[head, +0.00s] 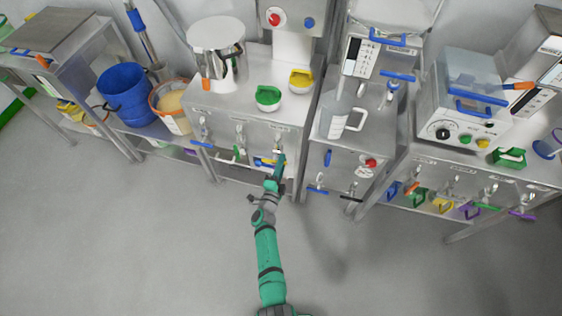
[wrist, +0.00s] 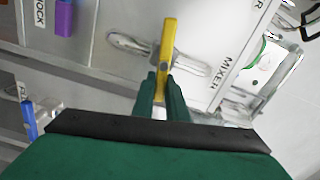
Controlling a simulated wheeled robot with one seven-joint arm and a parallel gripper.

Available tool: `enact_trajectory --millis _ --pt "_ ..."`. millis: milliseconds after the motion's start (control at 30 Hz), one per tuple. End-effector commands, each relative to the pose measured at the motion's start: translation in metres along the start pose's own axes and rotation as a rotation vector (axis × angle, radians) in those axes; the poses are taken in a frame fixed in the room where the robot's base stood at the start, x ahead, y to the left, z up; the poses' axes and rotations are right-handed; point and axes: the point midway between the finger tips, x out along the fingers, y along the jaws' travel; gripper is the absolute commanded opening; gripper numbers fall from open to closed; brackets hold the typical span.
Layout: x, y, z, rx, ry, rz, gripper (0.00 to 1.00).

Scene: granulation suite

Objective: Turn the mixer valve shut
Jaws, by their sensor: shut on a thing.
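The mixer valve's yellow lever (wrist: 167,42) stands in the middle of the wrist view, beside the MIXER label. It lies across the valve's shiny metal pipe (wrist: 190,66), roughly at a right angle to it in the picture. My gripper (wrist: 161,88) is shut on the lower end of this lever, with one green finger on each side. The fingers hide part of that end. In the head view my gripper (head: 279,163) is at the front of the middle steel cabinet, at its right-hand valve (head: 277,145). The lever is hard to make out there.
Left of my gripper, the same cabinet has valves with a green lever (head: 237,153) and a blue lever (head: 202,144). The wrist view shows a purple handle (wrist: 63,18) and a blue handle (wrist: 30,120) nearby. The grey floor (head: 130,235) in front is clear.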

Motion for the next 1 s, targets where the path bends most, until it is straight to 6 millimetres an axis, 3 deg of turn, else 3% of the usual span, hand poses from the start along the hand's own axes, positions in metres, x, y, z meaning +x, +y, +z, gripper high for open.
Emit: enact_trajectory --millis 400,933,1000 --pt "-0.0002 0.0071 -0.0009 0.182 0.003 0.001 0.00" --pt "-0.0004 0.0082 -0.0007 0.206 0.003 0.002 0.00" --pt "-0.0004 0.0082 -0.0007 0.206 0.003 0.003 0.25"
